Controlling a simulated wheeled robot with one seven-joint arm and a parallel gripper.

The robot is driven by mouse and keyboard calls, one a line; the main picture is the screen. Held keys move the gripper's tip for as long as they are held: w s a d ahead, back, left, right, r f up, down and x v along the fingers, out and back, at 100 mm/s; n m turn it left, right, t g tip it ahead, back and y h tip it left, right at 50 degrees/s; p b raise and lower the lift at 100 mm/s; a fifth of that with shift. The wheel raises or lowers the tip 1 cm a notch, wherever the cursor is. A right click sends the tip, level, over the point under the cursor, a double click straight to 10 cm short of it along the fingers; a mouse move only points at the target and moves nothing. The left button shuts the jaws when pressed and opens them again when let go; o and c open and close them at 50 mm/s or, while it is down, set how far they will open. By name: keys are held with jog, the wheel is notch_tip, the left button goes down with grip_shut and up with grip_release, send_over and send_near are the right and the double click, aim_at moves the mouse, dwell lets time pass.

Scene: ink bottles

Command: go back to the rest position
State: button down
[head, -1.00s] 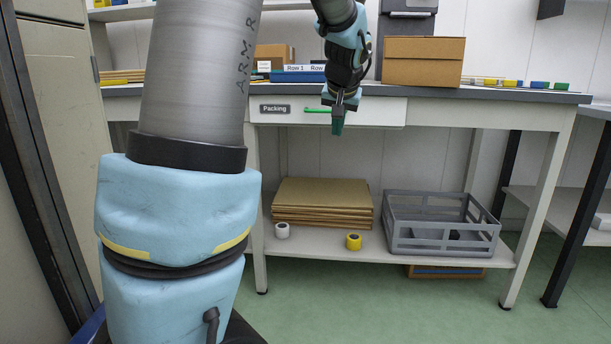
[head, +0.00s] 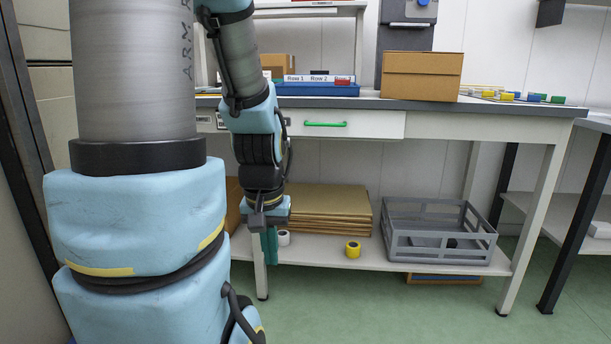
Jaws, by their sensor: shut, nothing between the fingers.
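My gripper (head: 270,258) hangs pointing down in front of the packing table (head: 440,122), left of the middle of the head view. Its green fingers are together with nothing between them. It is below the tabletop, in front of the lower shelf's left part. My arm comes down from the top left. No ink bottle can be made out for certain; small coloured items (head: 508,96) lie on the tabletop at the right.
On the tabletop are a blue tray (head: 318,90) with row labels and a cardboard box (head: 421,76). The lower shelf holds flat cardboard (head: 335,200), a yellow tape roll (head: 352,249), a white roll (head: 283,238) and a grey crate (head: 440,245). The green floor in front is clear.

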notch_tip(320, 180, up, 34)
jog(key=p, duration=3.2)
jog(key=shift+f, duration=0.15)
